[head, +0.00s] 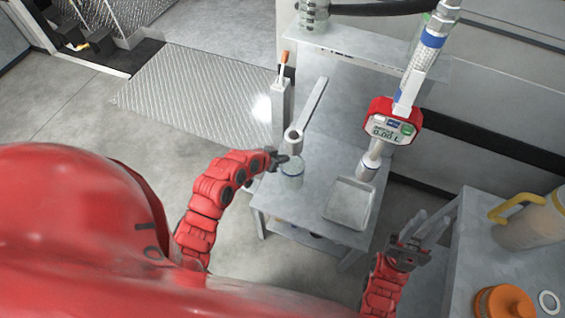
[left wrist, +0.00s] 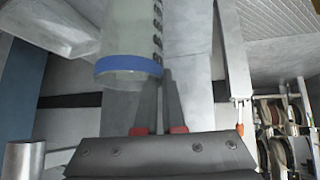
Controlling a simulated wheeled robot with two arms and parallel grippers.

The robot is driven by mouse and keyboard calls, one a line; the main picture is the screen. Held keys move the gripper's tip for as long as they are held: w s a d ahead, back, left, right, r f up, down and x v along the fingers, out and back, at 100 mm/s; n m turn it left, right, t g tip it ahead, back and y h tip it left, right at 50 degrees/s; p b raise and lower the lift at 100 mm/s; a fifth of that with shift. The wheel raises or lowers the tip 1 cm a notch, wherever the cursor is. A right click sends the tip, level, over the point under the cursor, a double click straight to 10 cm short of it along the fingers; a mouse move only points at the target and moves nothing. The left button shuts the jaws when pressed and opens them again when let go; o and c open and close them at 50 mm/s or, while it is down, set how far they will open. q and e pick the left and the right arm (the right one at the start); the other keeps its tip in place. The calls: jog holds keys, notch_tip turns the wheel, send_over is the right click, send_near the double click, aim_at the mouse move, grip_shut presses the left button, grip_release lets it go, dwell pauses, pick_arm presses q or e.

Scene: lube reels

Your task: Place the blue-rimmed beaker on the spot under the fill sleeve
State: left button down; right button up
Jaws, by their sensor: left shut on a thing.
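The blue-rimmed beaker (head: 292,178) is clear and shows over the left part of the small grey table in the head view. In the left wrist view, the beaker (left wrist: 128,40) shows its blue rim and dark graduation marks. My left gripper (head: 282,160) is at the beaker's upper edge, shut on it; its fingers (left wrist: 163,85) meet the beaker beside the rim. A short metal sleeve (head: 293,134) on a flat arm is just behind the beaker; I cannot tell whether the beaker touches the table. My right gripper (head: 421,230) is open and empty at the right.
A square metal tray (head: 349,204) lies on the small table (head: 315,187). A red meter with a nozzle (head: 388,126) hangs over its right side. A bench (head: 480,240) at the right holds a yellow-handled jug (head: 527,225) and an orange lid (head: 503,302). A shelf stands behind.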

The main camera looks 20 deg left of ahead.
pick_arm(q)
jog(key=shift+w+f, duration=0.1)
jog(key=shift+f, duration=1.75)
jog(key=c, duration=1.5)
grip_release()
jog(key=shift+f, duration=0.1)
jog(key=o, duration=0.5)
